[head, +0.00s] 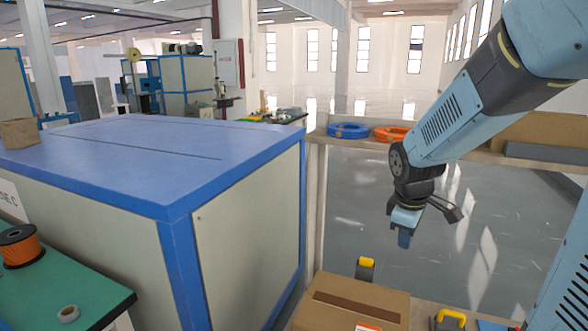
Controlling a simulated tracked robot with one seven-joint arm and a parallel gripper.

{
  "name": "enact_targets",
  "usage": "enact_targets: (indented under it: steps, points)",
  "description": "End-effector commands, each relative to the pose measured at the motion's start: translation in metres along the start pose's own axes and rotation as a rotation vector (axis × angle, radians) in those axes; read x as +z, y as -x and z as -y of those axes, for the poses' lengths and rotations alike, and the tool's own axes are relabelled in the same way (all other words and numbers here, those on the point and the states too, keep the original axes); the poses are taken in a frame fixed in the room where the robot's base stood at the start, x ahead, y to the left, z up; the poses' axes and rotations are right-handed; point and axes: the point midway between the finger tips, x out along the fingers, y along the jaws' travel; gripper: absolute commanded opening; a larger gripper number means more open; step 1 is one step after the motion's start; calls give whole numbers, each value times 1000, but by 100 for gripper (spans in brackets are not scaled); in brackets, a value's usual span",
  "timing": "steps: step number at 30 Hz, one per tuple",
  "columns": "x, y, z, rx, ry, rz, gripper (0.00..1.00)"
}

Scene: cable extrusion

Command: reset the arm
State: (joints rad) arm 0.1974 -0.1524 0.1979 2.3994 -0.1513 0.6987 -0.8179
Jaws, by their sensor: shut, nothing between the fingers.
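My arm (460,115), light blue and dark grey, reaches in from the upper right in the head view. Its wrist bends downward, and my gripper (404,238) points down, shut and empty. The gripper hangs in open space in front of the shelf opening, above and to the right of a cardboard box (352,302). It touches nothing that I can see.
A large blue-topped machine cabinet (190,150) fills the left. Behind my arm, a shelf (350,144) holds a blue cable coil (348,130) and an orange one (391,133). A green table (50,290) with an orange spool (20,246) stands lower left.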

Motion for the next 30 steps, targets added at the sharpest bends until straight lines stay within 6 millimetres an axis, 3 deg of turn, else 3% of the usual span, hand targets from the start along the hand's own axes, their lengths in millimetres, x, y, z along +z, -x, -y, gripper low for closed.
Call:
enact_targets:
  steps: [3, 15, 24, 30]
  points:
    - [7, 25, 9, 31, -117, -26, 0]
    - [35, 95, 46, 77, -518, -147, 0]
    - [59, 134, 79, 56, -799, -264, 0]
    - [69, 146, 94, 30, -916, -316, 0]
